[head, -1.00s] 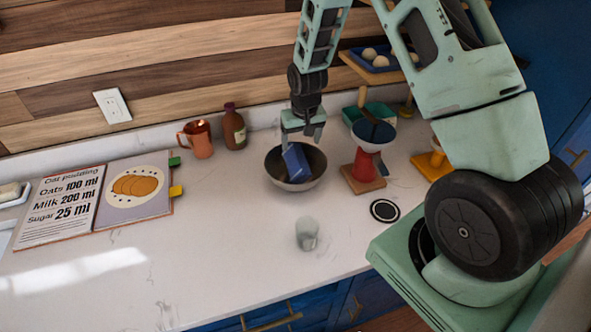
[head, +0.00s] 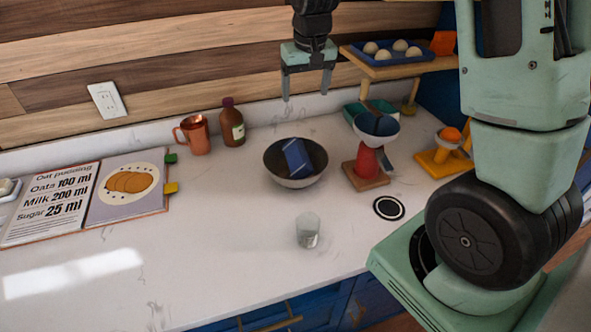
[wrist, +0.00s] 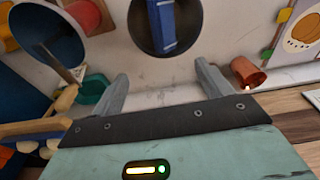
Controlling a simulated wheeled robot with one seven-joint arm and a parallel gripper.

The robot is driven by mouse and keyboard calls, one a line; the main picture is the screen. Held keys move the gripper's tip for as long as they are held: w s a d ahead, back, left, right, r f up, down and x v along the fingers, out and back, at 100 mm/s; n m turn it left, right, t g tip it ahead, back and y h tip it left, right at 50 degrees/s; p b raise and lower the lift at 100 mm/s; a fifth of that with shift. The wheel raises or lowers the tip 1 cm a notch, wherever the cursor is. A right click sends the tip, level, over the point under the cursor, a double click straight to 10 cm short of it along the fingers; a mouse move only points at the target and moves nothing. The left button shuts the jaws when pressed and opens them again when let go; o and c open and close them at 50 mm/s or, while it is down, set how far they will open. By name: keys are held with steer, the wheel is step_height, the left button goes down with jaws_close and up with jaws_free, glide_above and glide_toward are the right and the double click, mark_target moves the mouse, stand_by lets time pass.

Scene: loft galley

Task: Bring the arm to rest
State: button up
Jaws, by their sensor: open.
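My gripper (head: 306,84) is open and empty, raised in front of the wooden wall, above and behind the dark bowl (head: 276,174) in the head view. The gripper's two fingers (wrist: 165,92) show apart in the wrist view with nothing between them. A blue block-like item (head: 297,158) leans inside the bowl, apart from the gripper. The bowl with the blue item (wrist: 163,22) also shows at the top of the wrist view.
A copper mug (head: 196,135) and brown bottle (head: 232,123) stand by the wall. A red-based scale (head: 367,160) and a wooden shelf with a blue tray (head: 392,66) are on the right. A clear glass (head: 308,230) stands in front. An open recipe book (head: 78,203) lies left.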

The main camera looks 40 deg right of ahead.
steer(key=shift+s+r, duration=0.15)
steer(key=shift+r, duration=1.15)
steer(key=s+a+f+n+g+y+b, duration=0.1)
steer(key=s+a+f+n+b, duration=0.15)
steer(key=s+a, duration=0.45)
steer(key=s+a+f+n+b, duration=0.2)
steer(key=s+a+f+n, duration=0.1)
steer(key=a, duration=0.8)
steer(key=s+a+f+n+b, duration=0.1)
steer(key=s+a, duration=0.3)
steer(key=s, duration=0.5)
steer(key=s+a+f+n+b, duration=0.2)
steer(key=s+a+f+n, duration=0.1)
steer(key=s, duration=0.6)
steer(key=shift+s+a+f+n+g, duration=0.15)
steer(key=shift+a+f+n+g, duration=0.25)
steer(key=shift+f+n, duration=0.3)
